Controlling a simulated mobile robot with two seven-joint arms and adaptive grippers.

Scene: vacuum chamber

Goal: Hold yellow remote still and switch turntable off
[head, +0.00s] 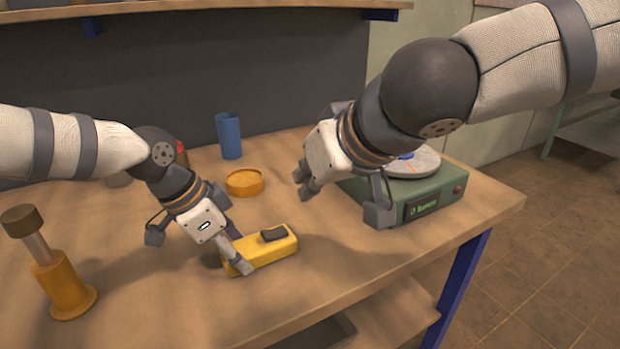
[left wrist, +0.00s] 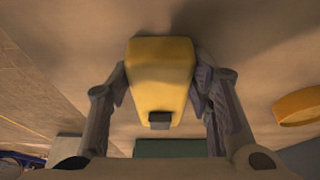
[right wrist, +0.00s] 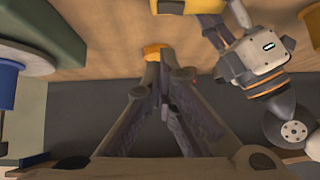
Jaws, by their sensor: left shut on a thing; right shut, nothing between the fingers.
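The yellow remote (head: 262,250) lies on the wooden table near its front edge, with a dark switch (head: 273,234) on its top. My left gripper (head: 237,262) is shut on its left end; the left wrist view shows the remote (left wrist: 160,70) between both fingers. My right gripper (head: 305,182) is shut and empty above the table, left of the turntable and beyond the remote.
An orange round dish (head: 244,183) lies behind the remote, and a blue cup (head: 229,136) stands farther back. A yellow post with a brown top (head: 62,285) stands at the left. A red item is partly hidden behind my left arm. Clear tabletop lies right of the remote.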

